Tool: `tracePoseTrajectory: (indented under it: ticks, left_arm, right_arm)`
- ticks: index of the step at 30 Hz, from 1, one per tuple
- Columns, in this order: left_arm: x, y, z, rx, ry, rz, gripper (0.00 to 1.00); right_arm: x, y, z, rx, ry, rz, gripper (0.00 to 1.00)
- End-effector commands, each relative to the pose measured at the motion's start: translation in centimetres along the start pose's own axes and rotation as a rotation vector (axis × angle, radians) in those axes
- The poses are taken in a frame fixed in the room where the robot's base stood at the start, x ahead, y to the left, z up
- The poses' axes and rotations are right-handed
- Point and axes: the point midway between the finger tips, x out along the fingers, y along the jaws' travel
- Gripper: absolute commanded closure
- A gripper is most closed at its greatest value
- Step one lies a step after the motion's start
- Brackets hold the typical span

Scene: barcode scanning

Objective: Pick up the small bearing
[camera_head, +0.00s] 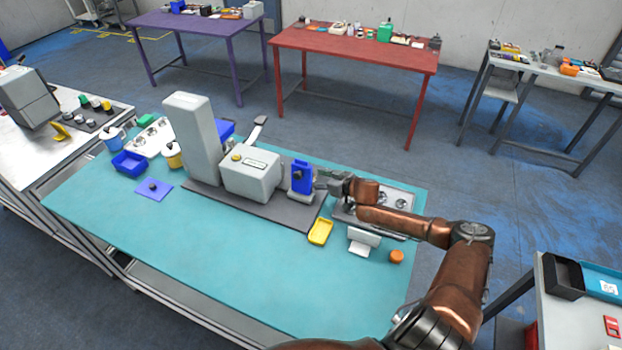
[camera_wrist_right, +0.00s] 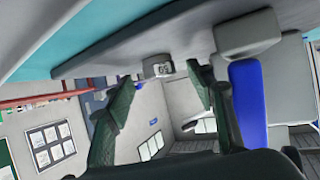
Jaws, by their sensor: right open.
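My right gripper (camera_head: 321,180) is beside the blue block (camera_head: 301,177) on the dark grey plate, pointing left. In the wrist view its dark green fingers (camera_wrist_right: 160,76) are spread apart, with no object visibly clamped. A small grey piece with a round mark (camera_wrist_right: 158,67) shows between and beyond the fingertips; it may be the small bearing, but I cannot be sure. A metal tray (camera_head: 412,190) with several round silver pieces (camera_head: 402,203) lies behind my right forearm, partly hidden by it. My left gripper is not in view.
The blue block (camera_wrist_right: 247,103) stands close to the fingers in the wrist view. A grey machine (camera_head: 252,175) stands left of it. A yellow tray (camera_head: 320,231), a white stand (camera_head: 364,237) and an orange cap (camera_head: 397,257) lie in front. The teal table front (camera_head: 240,265) is clear.

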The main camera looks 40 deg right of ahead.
Motion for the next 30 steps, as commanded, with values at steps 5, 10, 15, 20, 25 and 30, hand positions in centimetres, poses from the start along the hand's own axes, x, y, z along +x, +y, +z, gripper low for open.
tracePoseTrajectory:
  ticks: [5, 10, 15, 20, 25, 30]
  left_arm:
    - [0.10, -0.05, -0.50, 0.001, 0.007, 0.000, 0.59]
    - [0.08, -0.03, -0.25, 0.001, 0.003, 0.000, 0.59]
    - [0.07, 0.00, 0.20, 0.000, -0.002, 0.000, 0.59]
    - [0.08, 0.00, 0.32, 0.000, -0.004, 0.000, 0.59]
    - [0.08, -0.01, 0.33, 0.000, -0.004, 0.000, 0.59]
    - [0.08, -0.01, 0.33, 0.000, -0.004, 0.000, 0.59]
  right_arm:
    - [0.78, -0.02, 0.01, 0.000, 0.000, 0.000, 0.50]
    - [0.75, -0.04, 0.01, 0.000, 0.000, -0.001, 0.50]
    - [0.74, -0.03, 0.00, -0.001, 0.000, -0.001, 0.61]
    - [0.73, -0.03, -0.01, -0.001, 0.000, -0.001, 0.72]
    - [0.73, -0.04, -0.01, -0.001, 0.000, -0.001, 0.84]
    - [0.73, -0.04, -0.01, -0.001, 0.000, -0.001, 0.95]
